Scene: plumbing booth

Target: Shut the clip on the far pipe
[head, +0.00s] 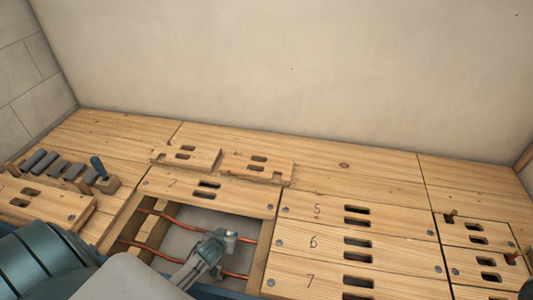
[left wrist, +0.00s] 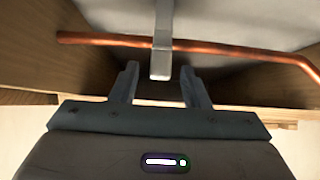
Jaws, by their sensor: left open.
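Two copper pipes run through an open bay in the boarded floor. The far pipe (head: 165,215) is partly hidden by my left gripper (head: 215,241), which is down at the bay. The near pipe (head: 234,274) is also partly covered by my arm. In the left wrist view one copper pipe (left wrist: 105,39) crosses the top; I cannot tell which one. A grey metal strip, apparently the clip (left wrist: 162,25), crosses this pipe, its end between or just beyond my left fingertips (left wrist: 159,71). The left fingers are open and apart from the strip. My right gripper is not seen.
Wooden joists (head: 256,258) edge the bay. Numbered boards with slots (head: 315,243) lie to the right. Two loose boards (head: 186,156) (head: 257,165) lie behind the bay. A rack of grey blocks (head: 58,168) stands at left. A plain wall (head: 300,70) closes the back.

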